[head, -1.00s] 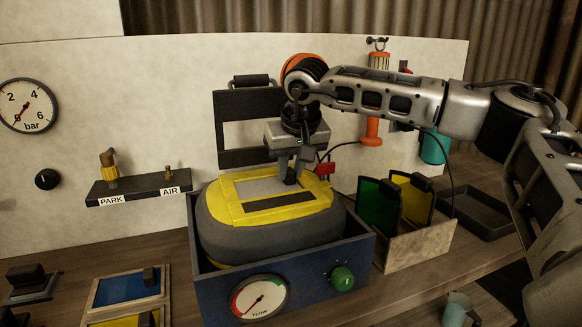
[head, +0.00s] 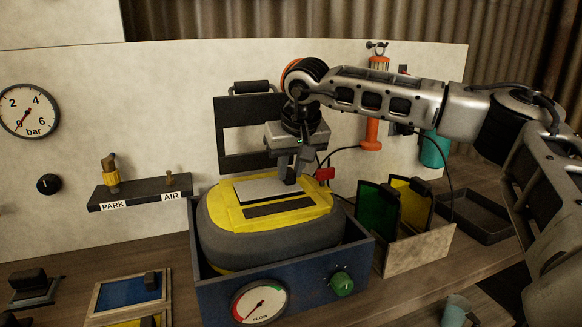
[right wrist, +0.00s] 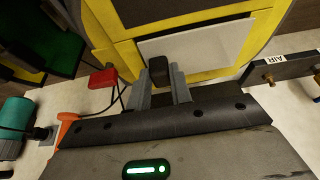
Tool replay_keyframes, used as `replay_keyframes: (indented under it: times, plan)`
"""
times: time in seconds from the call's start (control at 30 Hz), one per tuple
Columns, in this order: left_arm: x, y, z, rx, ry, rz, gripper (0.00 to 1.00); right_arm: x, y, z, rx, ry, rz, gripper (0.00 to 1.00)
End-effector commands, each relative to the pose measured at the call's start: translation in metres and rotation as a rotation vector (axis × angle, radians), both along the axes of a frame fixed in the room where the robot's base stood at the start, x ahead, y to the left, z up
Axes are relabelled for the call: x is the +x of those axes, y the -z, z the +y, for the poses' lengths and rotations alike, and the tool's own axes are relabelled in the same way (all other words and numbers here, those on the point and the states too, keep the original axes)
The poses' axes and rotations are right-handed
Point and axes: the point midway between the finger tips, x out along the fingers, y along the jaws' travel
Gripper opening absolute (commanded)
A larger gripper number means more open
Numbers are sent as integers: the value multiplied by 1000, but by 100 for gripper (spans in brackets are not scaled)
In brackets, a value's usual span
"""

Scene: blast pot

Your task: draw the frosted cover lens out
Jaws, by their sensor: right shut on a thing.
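The frosted cover lens (head: 262,189) is a pale grey-white plate with a black knob (right wrist: 158,70). It lies over the yellow frame (head: 225,211) on top of the grey blast helmet (head: 270,243), and appears slightly raised from it. My right gripper (head: 289,176) is shut on the knob, at the right end of the plate in the head view. In the right wrist view the gripper (right wrist: 160,84) has a finger on each side of the knob, and the lens (right wrist: 197,50) extends beyond it. My left gripper is not in view.
The helmet sits in a blue box (head: 220,290) with a flow gauge (head: 259,303) and green knob (head: 342,283). A black frame (head: 222,130) stands behind. Right is a bin (head: 420,250) with green and yellow panes; farther right, a dark tray (head: 480,218).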

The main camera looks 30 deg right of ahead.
Motion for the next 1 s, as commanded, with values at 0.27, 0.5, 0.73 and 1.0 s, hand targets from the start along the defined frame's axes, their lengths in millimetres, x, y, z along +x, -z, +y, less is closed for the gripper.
replay_keyframes:
  times: [0.27,0.5,0.73,1.0]
  plan:
    - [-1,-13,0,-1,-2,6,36,0,-15,0,1,1,1,0]
    - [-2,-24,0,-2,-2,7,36,0,-28,0,0,1,0,0]
    - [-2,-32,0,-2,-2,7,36,0,-37,0,-1,1,0,0]
    - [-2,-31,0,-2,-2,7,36,0,-36,0,0,0,0,0]
